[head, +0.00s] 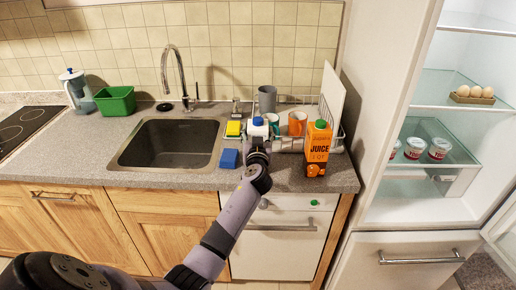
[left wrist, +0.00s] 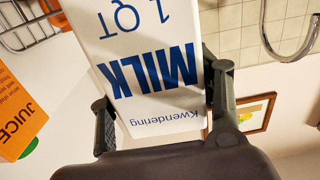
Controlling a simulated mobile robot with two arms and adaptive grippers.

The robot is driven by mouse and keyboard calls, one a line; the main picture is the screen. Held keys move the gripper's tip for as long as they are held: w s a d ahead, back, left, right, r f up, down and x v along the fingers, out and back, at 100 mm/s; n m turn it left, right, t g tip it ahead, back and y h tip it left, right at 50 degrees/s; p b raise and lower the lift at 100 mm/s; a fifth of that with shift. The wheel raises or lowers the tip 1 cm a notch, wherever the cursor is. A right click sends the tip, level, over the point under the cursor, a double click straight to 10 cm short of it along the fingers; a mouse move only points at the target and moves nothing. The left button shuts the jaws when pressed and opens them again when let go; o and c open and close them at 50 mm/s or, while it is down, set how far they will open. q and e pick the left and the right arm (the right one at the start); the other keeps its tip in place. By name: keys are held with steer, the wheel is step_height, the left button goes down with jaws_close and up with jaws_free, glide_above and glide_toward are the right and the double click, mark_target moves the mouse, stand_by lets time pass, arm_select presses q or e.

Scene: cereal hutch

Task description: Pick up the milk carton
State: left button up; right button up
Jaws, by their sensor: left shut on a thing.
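The milk carton (head: 258,123) is white with a blue cap and stands near the dish rack on the counter in the head view. My left gripper (head: 257,148) reaches it from the front and covers most of it. In the left wrist view the milk carton (left wrist: 140,45), with blue MILK and 1 QT lettering, fills the space between the fingers of my left gripper (left wrist: 160,110). One dark finger lies along each side, shut on the carton. Whether its base touches the counter is hidden. My right gripper is not in view.
An orange juice carton (head: 317,152) stands close to the right. A dish rack (head: 336,132) with cups is behind it. A blue sponge (head: 229,159) and a sink (head: 168,143) lie to the left. An open fridge (head: 405,205) is at the right.

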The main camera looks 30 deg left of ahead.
arm_select(q)
jaws_close()
steer(key=shift+w+r, duration=0.1)
steer(key=shift+r, duration=0.05)
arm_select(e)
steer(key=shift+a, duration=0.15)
arm_select(q)
steer(key=shift+r, duration=0.5)
step_height(320, 180, up, 19)
steer(key=b, duration=0.1)
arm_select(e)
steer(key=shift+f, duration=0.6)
